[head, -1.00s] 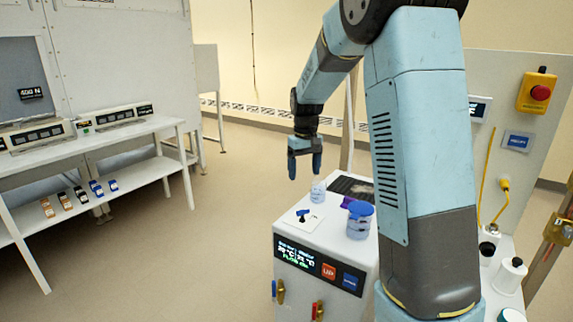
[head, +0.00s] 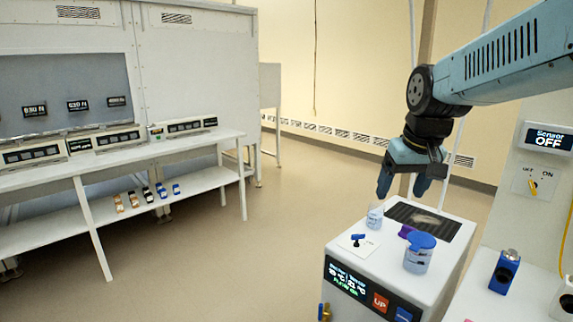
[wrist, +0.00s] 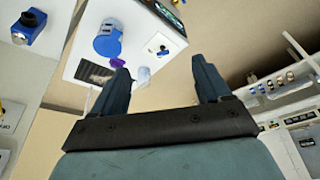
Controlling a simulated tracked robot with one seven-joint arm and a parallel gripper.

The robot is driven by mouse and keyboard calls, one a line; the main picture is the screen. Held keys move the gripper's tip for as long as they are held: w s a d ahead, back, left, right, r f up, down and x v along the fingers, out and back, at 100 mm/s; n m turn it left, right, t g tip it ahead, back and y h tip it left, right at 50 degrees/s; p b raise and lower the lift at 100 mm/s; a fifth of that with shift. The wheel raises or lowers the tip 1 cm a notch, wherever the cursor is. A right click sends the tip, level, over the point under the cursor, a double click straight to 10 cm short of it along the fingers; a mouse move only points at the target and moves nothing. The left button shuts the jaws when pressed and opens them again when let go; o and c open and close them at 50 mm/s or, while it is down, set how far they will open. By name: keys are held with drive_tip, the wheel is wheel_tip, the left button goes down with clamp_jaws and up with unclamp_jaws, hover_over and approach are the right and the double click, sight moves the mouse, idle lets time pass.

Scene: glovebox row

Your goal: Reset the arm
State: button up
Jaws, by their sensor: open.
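My gripper (head: 404,184) hangs pointing down above the back of the white machine in the head view, with its two blue fingers apart and nothing between them. In the wrist view my gripper (wrist: 165,75) also shows spread, empty fingers. My arm reaches in from the upper right of the head view. Below the fingers are a small clear cup (head: 375,217) and a blue-lidded jar (head: 420,254), both apart from the gripper.
The white machine (head: 340,262) carries a blue valve handle (head: 357,239), a purple piece (head: 406,231) and a dark grille (head: 424,219). A blue device (head: 505,271) stands on the right counter. A long bench (head: 120,160) stands left. The floor between is clear.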

drive_tip(key=s+t, duration=0.2)
drive_tip(key=s, duration=0.9)
drive_tip(key=shift+s+f+m, duration=0.35)
drive_tip(key=shift+f+m, duration=0.05)
drive_tip(key=shift+f, duration=0.05)
idle(3.1)
